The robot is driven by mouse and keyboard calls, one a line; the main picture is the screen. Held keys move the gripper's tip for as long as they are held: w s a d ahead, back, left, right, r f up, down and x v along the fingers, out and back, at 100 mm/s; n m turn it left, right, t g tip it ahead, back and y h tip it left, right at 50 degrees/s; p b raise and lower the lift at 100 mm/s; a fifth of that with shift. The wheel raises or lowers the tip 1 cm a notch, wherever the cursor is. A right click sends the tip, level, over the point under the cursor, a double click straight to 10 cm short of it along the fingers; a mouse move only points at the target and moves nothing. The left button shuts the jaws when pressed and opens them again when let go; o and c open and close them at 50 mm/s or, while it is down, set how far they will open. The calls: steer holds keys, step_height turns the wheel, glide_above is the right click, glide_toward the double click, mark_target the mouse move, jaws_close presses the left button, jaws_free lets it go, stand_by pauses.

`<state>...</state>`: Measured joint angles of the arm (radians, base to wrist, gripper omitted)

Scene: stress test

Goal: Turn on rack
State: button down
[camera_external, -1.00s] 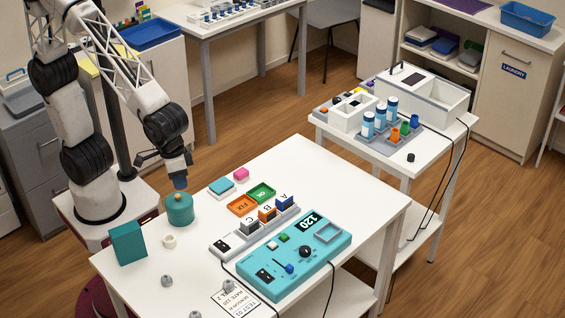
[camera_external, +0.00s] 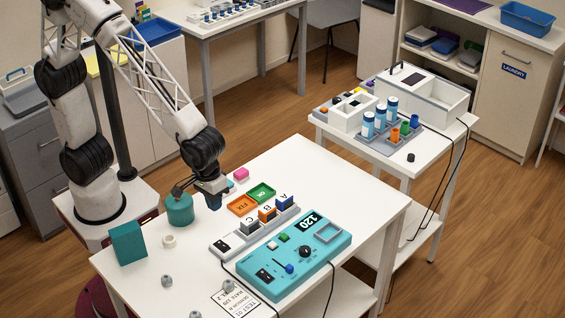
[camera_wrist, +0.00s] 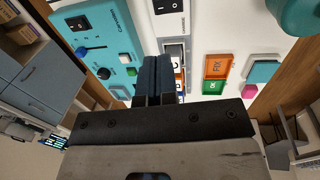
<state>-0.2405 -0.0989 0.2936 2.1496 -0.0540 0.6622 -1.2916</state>
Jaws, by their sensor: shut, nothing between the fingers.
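The rack (camera_external: 237,249) is a light grey strip on the white table. It bears upright blocks marked A, B and C (camera_external: 249,227) and has a dark rocker switch (camera_external: 222,244) at its near left end. In the wrist view the rack (camera_wrist: 181,24) lies beyond my fingertips and partly behind them, with the black switch (camera_wrist: 166,5) at the top edge. I cannot tell which way the switch is set. My gripper (camera_external: 213,203) is shut and empty, above the table to the left of the rack's blocks. Its dark fingers (camera_wrist: 156,66) are together in the wrist view.
A teal device (camera_external: 336,234) with a 120 display, switch, slider and knob sits right of the rack. Orange FIX (camera_external: 242,205) and green OK (camera_external: 262,192) trays lie behind. A teal pot (camera_external: 180,211) and teal box (camera_external: 127,243) stand left.

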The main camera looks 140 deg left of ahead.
mark_target(220, 244)
steer(key=shift+f, duration=0.1)
steer(key=shift+w+f, duration=0.3)
steer(key=shift+f, duration=2)
steer(key=shift+w+f, duration=0.35)
steer(key=shift+f, duration=1.9)
steer(key=shift+w+f, duration=0.3)
steer(key=shift+f, duration=2)
steer(key=shift+w+f+g, duration=0.15)
steer(key=shift+f+g, duration=0.05)
steer(key=shift+g, duration=0.1)
steer(key=shift+s, duration=0.25)
steer(key=shift+s+r, duration=0.2)
steer(key=shift+s, duration=0.35)
